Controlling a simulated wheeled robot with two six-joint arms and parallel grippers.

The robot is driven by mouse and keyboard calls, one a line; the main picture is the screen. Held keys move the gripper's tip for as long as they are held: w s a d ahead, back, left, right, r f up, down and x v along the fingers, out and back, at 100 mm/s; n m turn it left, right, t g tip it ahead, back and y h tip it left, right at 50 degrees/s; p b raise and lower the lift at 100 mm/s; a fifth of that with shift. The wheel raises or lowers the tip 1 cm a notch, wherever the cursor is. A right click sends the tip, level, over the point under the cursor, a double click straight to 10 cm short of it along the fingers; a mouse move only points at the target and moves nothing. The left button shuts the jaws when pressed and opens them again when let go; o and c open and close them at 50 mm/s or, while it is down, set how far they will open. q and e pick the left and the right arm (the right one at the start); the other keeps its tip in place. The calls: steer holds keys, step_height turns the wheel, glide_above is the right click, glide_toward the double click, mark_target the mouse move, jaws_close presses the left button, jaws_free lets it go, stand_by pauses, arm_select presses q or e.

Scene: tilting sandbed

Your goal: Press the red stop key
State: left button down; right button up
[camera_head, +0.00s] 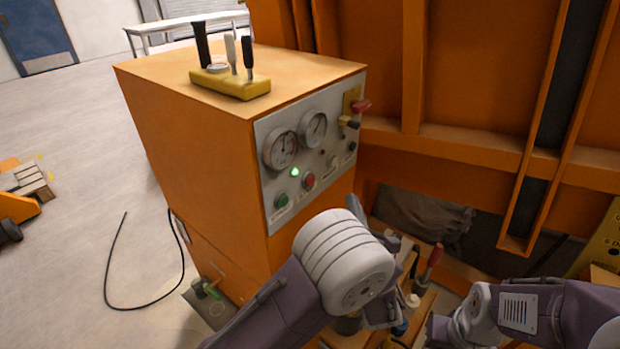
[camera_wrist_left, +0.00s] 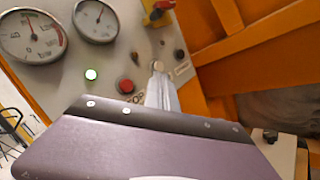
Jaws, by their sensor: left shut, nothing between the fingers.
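The red stop key (camera_head: 309,181) is a round red button on the grey control panel of an orange cabinet, right of a green key (camera_head: 281,201). In the left wrist view the red stop key (camera_wrist_left: 124,86) shows just left of my fingers, with its label partly hidden. My left gripper (camera_wrist_left: 160,82) is shut and empty, its tips close to a pale knob (camera_wrist_left: 158,66) right of the key. In the head view only a finger of my left gripper (camera_head: 353,206) shows above the wrist. My right gripper (camera_head: 438,328) is low at the right; its fingers are unclear.
A lit green lamp (camera_head: 294,172) and two gauges (camera_head: 281,150) sit above the keys. A red-handled lever (camera_head: 361,106) sticks out at the panel's upper right. Orange framework (camera_head: 460,145) rises at the right.

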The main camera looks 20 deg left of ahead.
arm_select(q)
steer(key=w+a, duration=0.3)
steer(key=a, duration=0.5)
steer(key=shift+w+a+b, duration=0.2)
steer(key=shift+b, duration=0.1)
steer(key=shift+a, duration=0.1)
stand_by(1.8)
steer(key=shift+w+a+f, duration=0.1)
steer(key=shift+w+a, duration=0.1)
steer(key=shift+a, duration=0.1)
steer(key=shift+w+a, duration=0.15)
steer(key=shift+a, duration=0.3)
stand_by(0.7)
steer(key=shift+s+d, duration=0.35)
steer(key=shift+d, duration=0.5)
steer(key=d, duration=0.1)
steer(key=s+d, duration=0.1)
steer(key=d, duration=0.1)
steer(key=s+d, duration=0.1)
steer(key=shift+d, duration=0.35)
